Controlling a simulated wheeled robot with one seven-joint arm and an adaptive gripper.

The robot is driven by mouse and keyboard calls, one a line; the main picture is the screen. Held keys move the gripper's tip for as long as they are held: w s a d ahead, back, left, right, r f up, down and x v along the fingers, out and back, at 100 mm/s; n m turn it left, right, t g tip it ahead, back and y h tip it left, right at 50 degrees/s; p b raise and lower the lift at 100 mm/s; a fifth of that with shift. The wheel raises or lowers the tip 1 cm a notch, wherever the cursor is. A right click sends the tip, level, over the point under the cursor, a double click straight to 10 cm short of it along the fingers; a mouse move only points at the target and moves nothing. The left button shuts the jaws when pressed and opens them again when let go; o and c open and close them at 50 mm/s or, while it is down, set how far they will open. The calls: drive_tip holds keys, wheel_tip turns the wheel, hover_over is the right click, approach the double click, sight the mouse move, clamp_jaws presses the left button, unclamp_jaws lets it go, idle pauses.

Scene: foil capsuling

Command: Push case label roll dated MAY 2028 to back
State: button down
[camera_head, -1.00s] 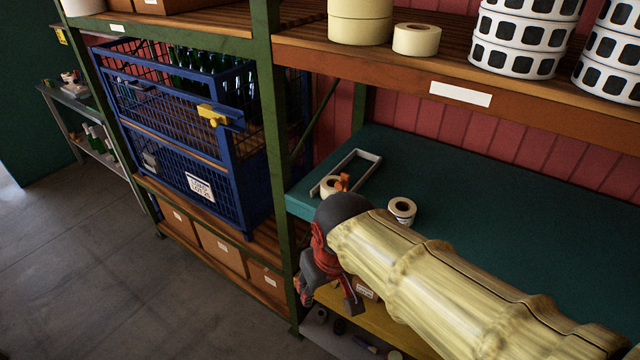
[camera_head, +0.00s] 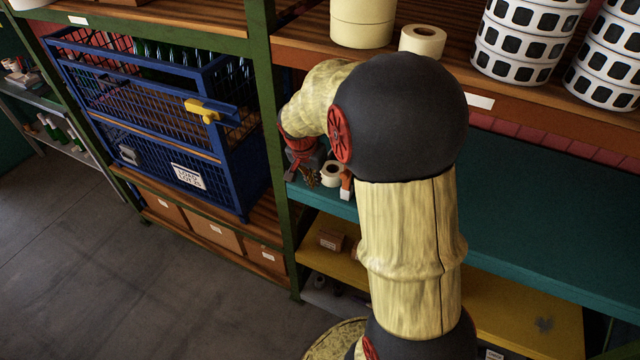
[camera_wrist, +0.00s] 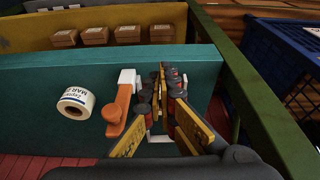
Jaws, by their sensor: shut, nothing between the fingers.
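A cream label roll (camera_head: 331,173) stands near the front edge of the teal shelf (camera_head: 520,225) in the head view, left of an orange-handled part (camera_head: 346,184). Its date cannot be read there. The wrist view shows a label roll (camera_wrist: 76,103) on its side, with print that seems to read "Expires MAR 20..". I see no legible MAY 2028. The orange-handled part (camera_wrist: 120,110) stands between that roll and my gripper (camera_wrist: 165,78). My gripper is shut and empty, close beside the roll in the head view (camera_head: 306,176). My fingers and arm hide part of the shelf.
A blue wire cage (camera_head: 190,130) with bottles stands left of the green post (camera_head: 275,150). A wooden shelf (camera_head: 480,101) with rolls is above. A yellow shelf (camera_head: 520,310) lies below. The teal shelf's right part is clear.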

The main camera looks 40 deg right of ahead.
sight(326, 191)
drive_tip(key=x, duration=1)
drive_tip(key=shift+a+p, duration=0.1)
drive_tip(key=shift+p, duration=0.3)
drive_tip(key=shift+w+d+r+p, duration=0.1)
drive_tip(key=shift+w+d+p, duration=0.15)
drive_tip(key=shift+d, duration=0.35)
drive_tip(key=shift+w+d+p, duration=0.2)
drive_tip(key=shift+w+d, duration=0.1)
drive_tip(key=shift+d, duration=0.3)
drive_tip(key=shift+w+d, duration=0.3)
drive_tip(key=shift+d, duration=0.4)
